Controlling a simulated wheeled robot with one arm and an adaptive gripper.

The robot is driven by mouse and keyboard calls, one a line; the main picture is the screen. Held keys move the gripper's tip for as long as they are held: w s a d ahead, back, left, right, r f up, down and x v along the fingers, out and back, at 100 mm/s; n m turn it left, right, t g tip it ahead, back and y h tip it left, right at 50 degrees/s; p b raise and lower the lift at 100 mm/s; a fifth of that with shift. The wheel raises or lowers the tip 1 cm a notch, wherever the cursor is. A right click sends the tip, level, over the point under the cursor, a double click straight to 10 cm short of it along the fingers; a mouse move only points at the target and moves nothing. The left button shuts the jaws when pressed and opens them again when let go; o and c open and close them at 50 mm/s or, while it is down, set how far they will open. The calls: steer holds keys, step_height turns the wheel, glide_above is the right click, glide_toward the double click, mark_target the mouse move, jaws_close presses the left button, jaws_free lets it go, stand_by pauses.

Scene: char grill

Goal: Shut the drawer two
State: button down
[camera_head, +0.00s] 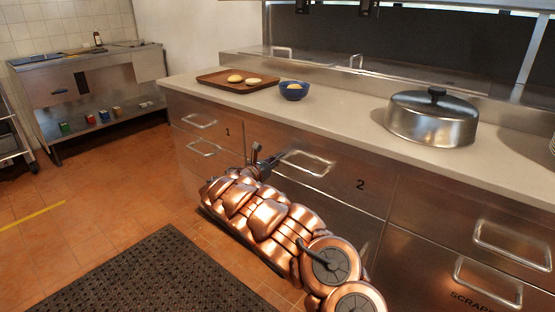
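Drawer two (345,195) is a steel front marked "2" in the middle of the counter, with a bar handle (308,163) near its upper left. Its face looks close to the line of its neighbours; I cannot tell whether it stands slightly open. My gripper (264,156), dark and small at the end of my copper arm, is at the left end of this drawer, just left of the handle. I cannot tell whether it touches the front. Its fingers are too small to read, and my arm hides part of the fronts below.
Drawer one (215,128) is at left, another handled front (510,245) at right. On the counter (340,110) are a brown tray (222,82) with buns, a blue bowl (294,91) and a lidded pot (432,118). A dark mat (140,275) covers the floor at front; tiles at left are clear.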

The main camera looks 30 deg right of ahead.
steer(key=shift+s+d+r, duration=0.15)
steer(key=shift+d, duration=0.05)
steer(key=p+v, duration=0.1)
steer(key=v, duration=1.3)
steer(key=shift+a+p, duration=0.2)
steer(key=shift+p, duration=0.1)
steer(key=s+d+r+m+g, duration=0.5)
steer(key=s+d+r+m, duration=0.15)
steer(key=s, duration=0.45)
steer(key=s+a+r+m+g+y, duration=0.1)
steer(key=s+m+g+y, duration=0.3)
steer(key=s, duration=0.6)
steer(key=s+a+m+y, duration=0.25)
steer(key=s+m, duration=0.35)
steer(key=s, duration=0.4)
steer(key=s+a+f+m+t+y, duration=0.1)
steer(key=s+a+f+m+y, duration=0.3)
steer(key=s+a, duration=0.65)
steer(key=s+a+f+m+y, duration=0.1)
steer(key=s+a+f+y, duration=0.1)
steer(key=s+a+y, duration=0.85)
step_height(320, 180, up, 24)
steer(key=w+a+t+h+p, duration=0.1)
steer(key=a+h+p, duration=0.1)
steer(key=p, duration=2)
steer(key=shift+f+h+p, duration=0.15)
steer(key=shift+h+p, duration=0.15)
steer(key=shift+h, duration=0.6)
